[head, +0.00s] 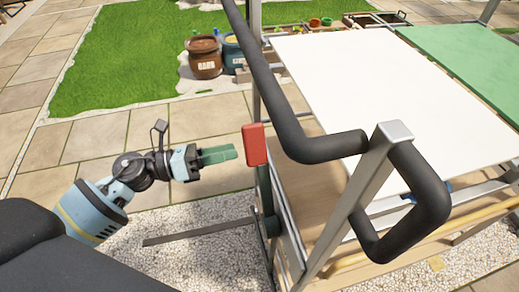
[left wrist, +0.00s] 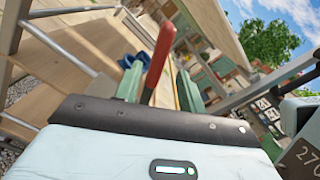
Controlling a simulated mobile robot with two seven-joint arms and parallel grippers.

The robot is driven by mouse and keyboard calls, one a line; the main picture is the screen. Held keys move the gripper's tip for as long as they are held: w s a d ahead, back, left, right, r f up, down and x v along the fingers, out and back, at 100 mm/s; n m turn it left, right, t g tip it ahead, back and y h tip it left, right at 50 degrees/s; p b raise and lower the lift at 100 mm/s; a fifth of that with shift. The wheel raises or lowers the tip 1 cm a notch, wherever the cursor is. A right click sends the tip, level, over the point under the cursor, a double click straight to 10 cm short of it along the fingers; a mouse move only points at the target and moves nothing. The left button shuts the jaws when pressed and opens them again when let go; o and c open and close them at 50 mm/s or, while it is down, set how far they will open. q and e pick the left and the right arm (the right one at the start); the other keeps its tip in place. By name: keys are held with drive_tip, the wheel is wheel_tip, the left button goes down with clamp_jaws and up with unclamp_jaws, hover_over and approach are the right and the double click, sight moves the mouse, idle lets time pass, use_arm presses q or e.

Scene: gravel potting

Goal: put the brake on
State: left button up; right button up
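A brake lever with a red grip (head: 256,145) stands upright at the near left corner of a cart with black tube handles (head: 290,125). My left gripper (head: 222,155) points right toward the red grip and stops just short of it in the head view. In the left wrist view the green fingers of my left gripper (left wrist: 158,90) are apart. The red grip (left wrist: 160,52) shows in line with the gap between them, and I cannot tell whether it touches them. My right gripper is not in view.
The cart carries a white top (head: 385,95) and a green panel (head: 465,65) above a wooden shelf. A dark bar (head: 200,231) sticks out left, low over the gravel.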

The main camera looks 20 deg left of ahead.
sight(257, 144)
use_arm(q)
drive_tip(key=shift+w+r+m, duration=0.1)
drive_tip(key=shift+w+m, duration=0.1)
drive_tip(key=shift+m, duration=0.3)
drive_tip(key=shift+p+x, duration=0.6)
drive_tip(key=shift+x, duration=3.3)
clamp_jaws()
